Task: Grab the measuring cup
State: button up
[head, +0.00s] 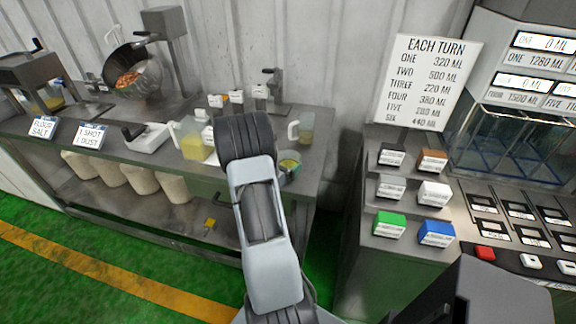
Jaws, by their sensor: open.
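A clear jug with yellowish contents and a pale handle (195,145) stands on the metal counter, just left of my arm. Either could be the measuring cup; I cannot tell which. My arm rises from the bottom middle and covers the counter between them. My gripper's fingers do not show; they may be behind the arm. I see nothing held.
A white tray (150,138), a tilted drum (130,72) and a hand-cranked device (274,90) stand nearby. A console with colored boxes (436,233) is at the right. Green floor lies in front.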

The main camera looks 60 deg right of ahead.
jog(key=shift+d, duration=0.5)
jog(key=shift+c, duration=0.4)
jog(key=c, duration=0.6)
jog(key=shift+r, duration=0.15)
